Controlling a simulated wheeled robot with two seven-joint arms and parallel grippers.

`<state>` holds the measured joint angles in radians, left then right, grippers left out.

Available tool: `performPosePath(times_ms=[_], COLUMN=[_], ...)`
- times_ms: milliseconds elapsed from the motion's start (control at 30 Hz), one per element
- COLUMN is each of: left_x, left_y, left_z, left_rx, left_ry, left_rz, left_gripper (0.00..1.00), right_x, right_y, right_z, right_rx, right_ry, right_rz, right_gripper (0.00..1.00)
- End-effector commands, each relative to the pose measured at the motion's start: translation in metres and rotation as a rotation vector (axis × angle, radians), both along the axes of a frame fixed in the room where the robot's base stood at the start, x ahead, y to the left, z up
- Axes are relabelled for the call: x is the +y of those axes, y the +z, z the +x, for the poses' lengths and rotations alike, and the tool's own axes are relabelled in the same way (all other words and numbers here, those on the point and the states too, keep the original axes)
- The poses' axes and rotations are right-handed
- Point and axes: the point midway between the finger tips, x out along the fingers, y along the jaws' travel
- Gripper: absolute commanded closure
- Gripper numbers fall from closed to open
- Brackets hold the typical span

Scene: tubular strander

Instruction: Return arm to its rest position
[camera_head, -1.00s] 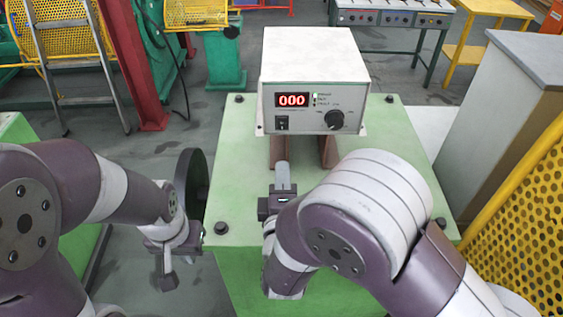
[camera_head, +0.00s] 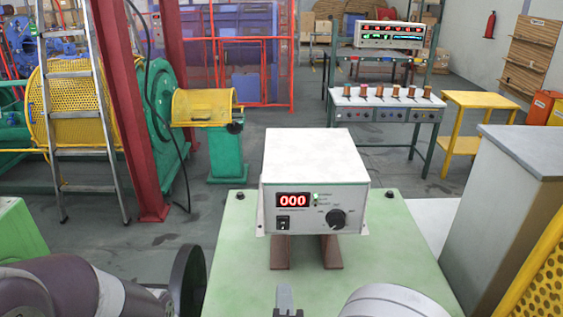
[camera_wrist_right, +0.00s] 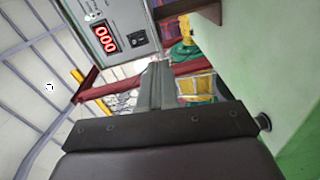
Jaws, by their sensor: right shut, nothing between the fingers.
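My right gripper (camera_head: 285,298) shows at the bottom middle of the head view, in front of the control box on the green bench. Its fingers are together and empty, also seen in the wrist view (camera_wrist_right: 153,85). My right arm (camera_head: 395,302) shows only as a pale rounded link at the bottom edge. My left arm (camera_head: 70,290) lies at the bottom left, and its gripper is below the frame.
A white control box (camera_head: 315,185) reading 000 stands on brown supports on the green bench (camera_head: 400,245). A black wheel (camera_head: 188,280) stands left of the bench. A grey cabinet (camera_head: 500,210) and yellow perforated guard (camera_head: 540,265) are on the right.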

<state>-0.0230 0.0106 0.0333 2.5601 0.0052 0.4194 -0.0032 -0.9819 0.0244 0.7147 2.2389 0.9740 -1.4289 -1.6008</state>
Motion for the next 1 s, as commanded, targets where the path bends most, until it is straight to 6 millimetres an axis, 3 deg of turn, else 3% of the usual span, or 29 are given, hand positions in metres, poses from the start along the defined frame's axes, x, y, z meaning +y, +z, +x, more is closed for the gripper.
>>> performPosePath(times_ms=[100, 200, 333, 500, 633, 1000], left_x=[0.000, 0.000, 0.000, 0.000, 0.000, 0.000], left_y=[0.000, 0.000, 0.000, 0.000, 0.000, 0.000], left_z=[0.000, 0.000, 0.000, 0.000, 0.000, 0.000], left_rx=[0.000, 0.000, 0.000, 0.000, 0.000, 0.000], left_ry=[0.000, 0.000, 0.000, 0.000, 0.000, 0.000], left_rz=[0.000, 0.000, 0.000, 0.000, 0.000, 0.000], left_gripper=[1.00, 1.00, 1.00, 1.00, 1.00, 1.00], right_x=[-0.017, -0.044, -0.100, -0.163, -0.178, -0.177], right_y=[-0.030, -0.059, -0.082, -0.085, -0.084, -0.084], right_z=[0.027, 0.028, -0.011, -0.070, -0.088, -0.088], right_rx=[0.289, 0.622, 0.963, 1.131, 1.150, 1.153], right_ry=[-0.022, -0.145, -0.486, -0.939, -1.067, -1.070], right_rz=[0.338, 0.681, 0.976, 1.114, 1.129, 1.129], right_gripper=[1.00, 1.00, 1.00, 1.00, 1.00, 1.00])
